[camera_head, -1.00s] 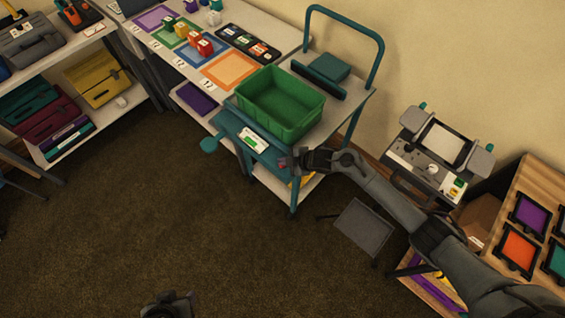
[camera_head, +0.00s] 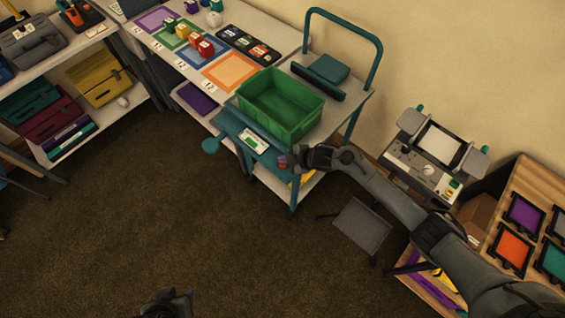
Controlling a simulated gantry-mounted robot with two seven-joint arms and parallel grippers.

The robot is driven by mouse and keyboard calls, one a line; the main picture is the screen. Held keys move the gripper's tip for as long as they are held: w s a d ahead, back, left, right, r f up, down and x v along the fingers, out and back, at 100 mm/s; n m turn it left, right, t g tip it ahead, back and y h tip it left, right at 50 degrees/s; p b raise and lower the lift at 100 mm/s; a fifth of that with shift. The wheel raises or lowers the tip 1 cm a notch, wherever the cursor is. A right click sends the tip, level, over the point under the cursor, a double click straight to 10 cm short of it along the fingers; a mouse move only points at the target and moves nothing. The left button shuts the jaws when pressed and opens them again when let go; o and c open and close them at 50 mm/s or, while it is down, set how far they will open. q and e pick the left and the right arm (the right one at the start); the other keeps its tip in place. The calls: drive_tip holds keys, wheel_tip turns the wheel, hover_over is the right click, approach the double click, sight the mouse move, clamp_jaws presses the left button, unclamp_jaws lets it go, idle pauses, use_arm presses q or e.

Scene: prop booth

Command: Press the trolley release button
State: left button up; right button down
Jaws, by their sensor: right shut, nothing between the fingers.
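The teal trolley (camera_head: 238,127) stands against the white table, with a green crate (camera_head: 310,104) on top. A white label with a green patch (camera_head: 254,141) is on its front panel. A small red spot, which looks like the release button (camera_head: 283,166), shows at the panel's right end. My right gripper (camera_head: 289,160) is shut and empty, its tip right at the red spot and partly covering it. I cannot tell whether it touches or presses it. My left gripper (camera_head: 169,304) is at the bottom edge, far from the trolley, mostly cut off; its jaws are unclear.
The table (camera_head: 285,45) behind carries coloured mats, blocks and a dark tray. A grey stool (camera_head: 361,228) stands below my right arm. A grey machine (camera_head: 428,158) and a wooden shelf with coloured panels (camera_head: 512,249) are at right. The brown floor (camera_head: 130,215) is clear.

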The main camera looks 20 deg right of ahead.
sight(285, 166)
drive_tip(key=shift+r+p, duration=1.8)
drive_tip(key=shift+r, duration=0.4)
